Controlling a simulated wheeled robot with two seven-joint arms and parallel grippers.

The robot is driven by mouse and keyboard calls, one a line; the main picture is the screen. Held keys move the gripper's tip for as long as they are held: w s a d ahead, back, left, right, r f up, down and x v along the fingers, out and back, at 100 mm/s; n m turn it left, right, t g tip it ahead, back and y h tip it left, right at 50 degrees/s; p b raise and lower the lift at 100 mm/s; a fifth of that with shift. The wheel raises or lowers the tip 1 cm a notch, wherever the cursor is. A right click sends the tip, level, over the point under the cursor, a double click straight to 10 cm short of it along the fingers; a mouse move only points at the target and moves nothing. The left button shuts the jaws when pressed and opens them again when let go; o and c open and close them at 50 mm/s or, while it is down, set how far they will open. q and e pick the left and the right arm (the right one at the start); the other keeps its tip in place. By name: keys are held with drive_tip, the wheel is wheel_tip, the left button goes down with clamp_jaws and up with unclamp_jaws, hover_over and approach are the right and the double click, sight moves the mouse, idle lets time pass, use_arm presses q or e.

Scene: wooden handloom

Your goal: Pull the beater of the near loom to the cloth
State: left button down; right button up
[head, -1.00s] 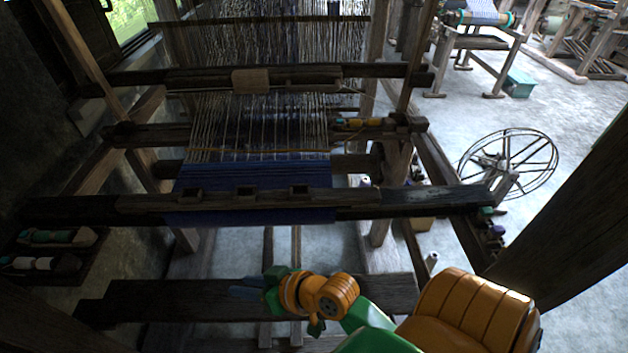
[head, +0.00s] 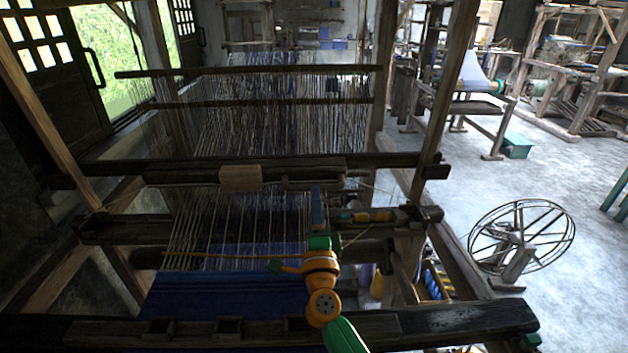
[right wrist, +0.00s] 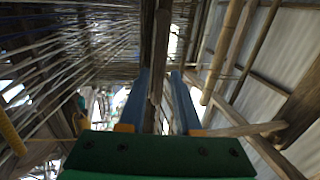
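The near loom's beater (head: 205,172) appears to be the dark wooden crossbar with a pale block (head: 240,178) on its front, standing behind the blue cloth (head: 225,297). Bare warp threads stretch between it and the cloth. My right gripper (head: 318,200) reaches up over the warp, its blue fingers just below the crossbar, right of the pale block. In the right wrist view the gripper (right wrist: 159,100) is open, with a dark wooden bar (right wrist: 158,60) in line between its spread fingers. I cannot tell whether they touch it. My left gripper is out of view.
The front beam (head: 430,320) crosses below the cloth. A ledge with orange-yellow spools (head: 372,216) lies close to the right of my gripper. A wooden post (head: 450,90) stands further right. A spinning wheel (head: 520,240) stands on open grey floor.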

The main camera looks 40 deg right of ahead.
drive_tip(key=x, duration=0.4)
drive_tip(key=shift+r, duration=0.15)
drive_tip(key=shift+w+d, duration=0.25)
drive_tip(key=shift+w, duration=0.05)
drive_tip(key=shift+s+a, duration=0.1)
clamp_jaws()
drive_tip(key=shift+r, duration=0.1)
idle(0.7)
